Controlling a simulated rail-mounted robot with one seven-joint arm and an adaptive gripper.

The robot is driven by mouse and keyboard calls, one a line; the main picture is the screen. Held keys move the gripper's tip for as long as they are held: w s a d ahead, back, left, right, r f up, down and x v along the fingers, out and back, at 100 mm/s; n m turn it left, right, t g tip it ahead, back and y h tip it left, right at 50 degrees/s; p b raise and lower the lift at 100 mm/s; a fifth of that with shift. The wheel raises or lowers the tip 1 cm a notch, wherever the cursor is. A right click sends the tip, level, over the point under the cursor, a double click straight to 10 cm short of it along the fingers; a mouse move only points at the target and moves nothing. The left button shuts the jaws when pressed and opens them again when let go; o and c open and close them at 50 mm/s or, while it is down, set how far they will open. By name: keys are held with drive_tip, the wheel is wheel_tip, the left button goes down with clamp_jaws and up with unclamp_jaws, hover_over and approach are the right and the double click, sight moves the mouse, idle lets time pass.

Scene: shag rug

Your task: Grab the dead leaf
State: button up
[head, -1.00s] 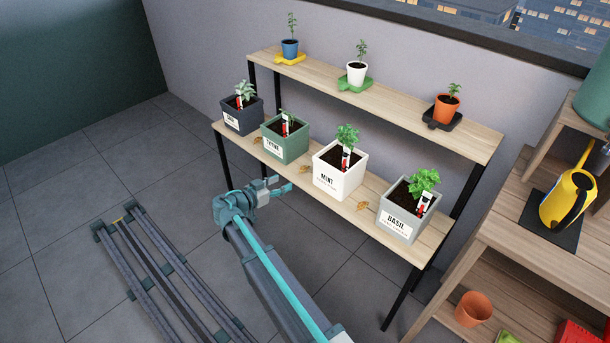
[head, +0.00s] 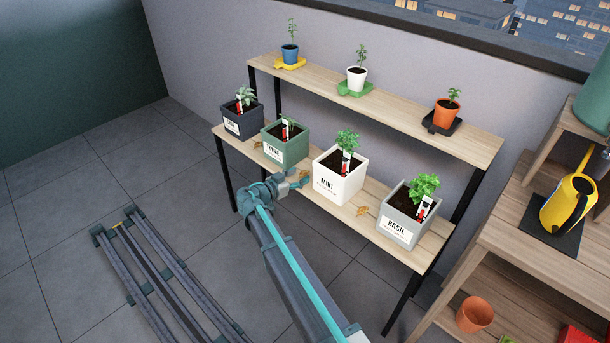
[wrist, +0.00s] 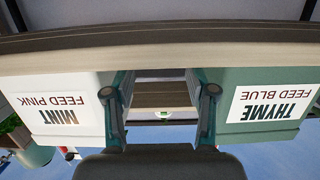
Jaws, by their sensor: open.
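Several small brown dead leaves lie on the lower plank shelf (head: 436,245). One leaf (head: 304,174) is between the green THYME pot (head: 284,148) and the white MINT pot (head: 340,178), partly hidden by my gripper. Another leaf (head: 362,211) lies between MINT and the grey BASIL pot (head: 408,212), and one (head: 258,145) lies left of THYME. My gripper (head: 301,182) is open at the shelf's front edge, facing the gap between THYME and MINT. In the upside-down wrist view, its spread fingers (wrist: 162,105) frame that gap; I cannot make out a leaf there.
A dark pot (head: 241,118) stands at the shelf's left end. The upper shelf (head: 400,105) holds three small potted plants above and behind. A wooden stand with a yellow watering can (head: 568,203) is at the right. The pots leave narrow gaps.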

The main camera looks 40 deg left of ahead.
drive_tip(key=shift+x, duration=1)
drive_tip(key=c, duration=0.8)
